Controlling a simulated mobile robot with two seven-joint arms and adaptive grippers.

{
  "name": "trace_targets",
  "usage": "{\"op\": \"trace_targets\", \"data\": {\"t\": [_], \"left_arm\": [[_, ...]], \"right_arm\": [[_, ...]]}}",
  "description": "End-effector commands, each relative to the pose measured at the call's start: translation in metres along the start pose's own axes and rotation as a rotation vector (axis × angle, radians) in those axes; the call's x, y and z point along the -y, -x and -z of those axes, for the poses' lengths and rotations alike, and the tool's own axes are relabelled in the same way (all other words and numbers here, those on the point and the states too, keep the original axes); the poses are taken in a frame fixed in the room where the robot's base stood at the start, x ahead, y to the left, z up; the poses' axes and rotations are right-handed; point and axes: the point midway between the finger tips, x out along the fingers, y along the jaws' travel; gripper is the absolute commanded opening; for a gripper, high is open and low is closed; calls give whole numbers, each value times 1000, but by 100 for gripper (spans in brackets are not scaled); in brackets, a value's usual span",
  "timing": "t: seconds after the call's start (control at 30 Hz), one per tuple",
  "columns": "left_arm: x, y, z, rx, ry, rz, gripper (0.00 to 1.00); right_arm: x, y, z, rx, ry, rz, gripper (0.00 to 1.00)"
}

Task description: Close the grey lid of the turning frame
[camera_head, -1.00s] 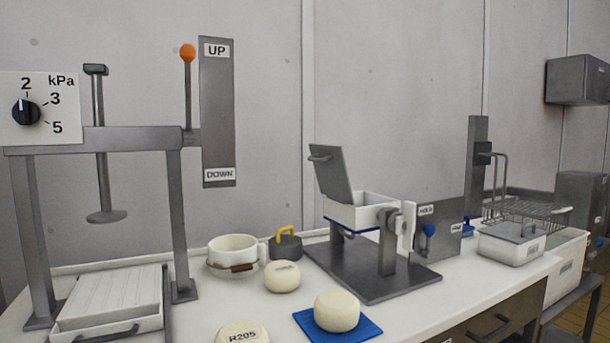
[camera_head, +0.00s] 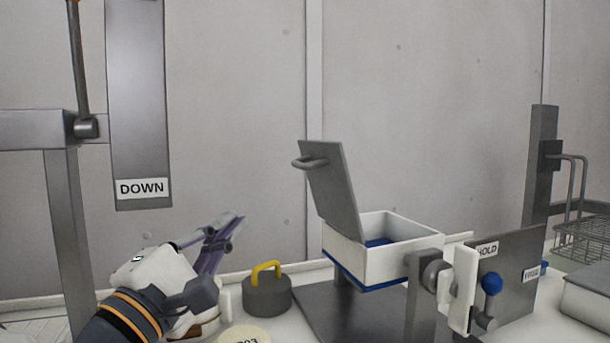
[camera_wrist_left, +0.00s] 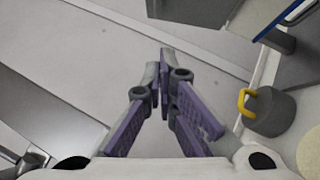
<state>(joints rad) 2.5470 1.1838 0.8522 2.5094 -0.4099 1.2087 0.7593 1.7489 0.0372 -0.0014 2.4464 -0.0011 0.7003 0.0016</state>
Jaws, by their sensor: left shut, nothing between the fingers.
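The grey lid (camera_head: 333,190) of the turning frame stands open, tilted up and leaning back to the left, with a small handle near its top. The white box (camera_head: 365,259) of the turning frame is open at the top, with blue showing inside and along its lower edge. My left gripper (camera_head: 233,224) is shut and empty, left of the lid and apart from it. In the left wrist view its purple fingers (camera_wrist_left: 165,85) meet at the tips with nothing between them. The frame's underside and blue edge show at that view's top right. My right gripper is not in view.
A grey weight with a yellow handle (camera_head: 267,291) stands between my left gripper and the frame's base. A grey plate with HOLD label (camera_head: 510,283) and blue knob is at the right. The press column with DOWN label (camera_head: 139,110) stands left. A wire basket (camera_head: 590,232) is far right.

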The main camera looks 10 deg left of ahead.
Motion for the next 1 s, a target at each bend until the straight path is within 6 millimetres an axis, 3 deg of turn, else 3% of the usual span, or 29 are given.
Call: {"op": "trace_targets", "data": {"t": [0.17,0.6,0.8,1.0], "left_arm": [[1,-14,0,1,-3,2,0],[-1,-106,-6,4,-3,0,0],[-1,-124,-25,3,-1,0,0],[0,-128,-29,1,-1,1,0]], "right_arm": [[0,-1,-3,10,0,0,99],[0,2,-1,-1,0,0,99],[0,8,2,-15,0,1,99],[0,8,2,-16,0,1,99]]}}
